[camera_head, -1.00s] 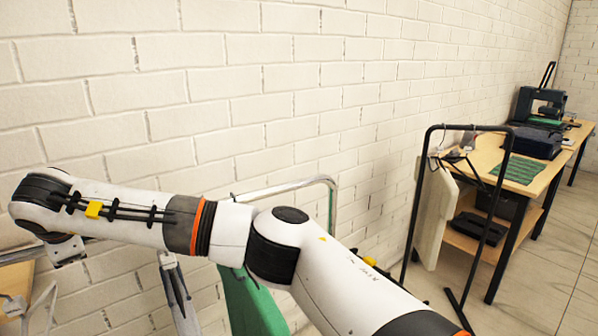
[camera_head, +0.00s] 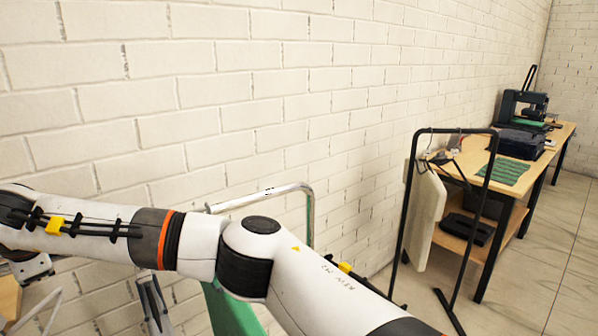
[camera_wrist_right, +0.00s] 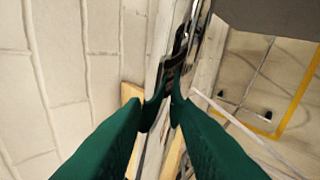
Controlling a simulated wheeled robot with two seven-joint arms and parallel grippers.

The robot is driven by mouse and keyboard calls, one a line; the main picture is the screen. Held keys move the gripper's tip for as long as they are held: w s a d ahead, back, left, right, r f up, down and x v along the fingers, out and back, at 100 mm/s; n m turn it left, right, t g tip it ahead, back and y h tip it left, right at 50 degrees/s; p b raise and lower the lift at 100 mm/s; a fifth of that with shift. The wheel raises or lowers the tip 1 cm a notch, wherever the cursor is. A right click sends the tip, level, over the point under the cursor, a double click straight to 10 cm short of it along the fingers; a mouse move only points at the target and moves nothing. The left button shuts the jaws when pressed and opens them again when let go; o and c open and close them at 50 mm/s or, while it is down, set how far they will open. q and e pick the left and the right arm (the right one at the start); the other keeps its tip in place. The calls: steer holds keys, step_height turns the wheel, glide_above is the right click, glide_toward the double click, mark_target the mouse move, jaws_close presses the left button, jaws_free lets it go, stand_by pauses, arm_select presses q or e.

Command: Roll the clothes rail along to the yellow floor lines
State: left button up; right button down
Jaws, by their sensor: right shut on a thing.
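A chrome clothes rail (camera_head: 309,215) stands by the brick wall, partly hidden behind my right arm. A green piece (camera_head: 232,312) shows below its top bar. My left gripper is not in view. Yellow floor lines (camera_wrist_right: 293,103) show on the floor at the right of the right wrist view.
Tiled floor (camera_head: 560,270) is clear at far right. The brick wall runs close along the rail.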

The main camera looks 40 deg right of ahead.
mark_target(7, 263)
steer(key=a, duration=0.3)
steer(key=shift+w+a+r+p, duration=0.15)
steer(key=shift+a+r+p, duration=0.2)
steer(key=shift+a+p, duration=0.05)
steer(key=shift+a+n+y+p, duration=0.45)
steer(key=shift+a+p, duration=0.45)
steer(key=shift+a, duration=0.75)
steer(key=shift+a+f, duration=0.2)
steer(key=shift+a, duration=0.5)
steer(key=shift+d+f, duration=0.1)
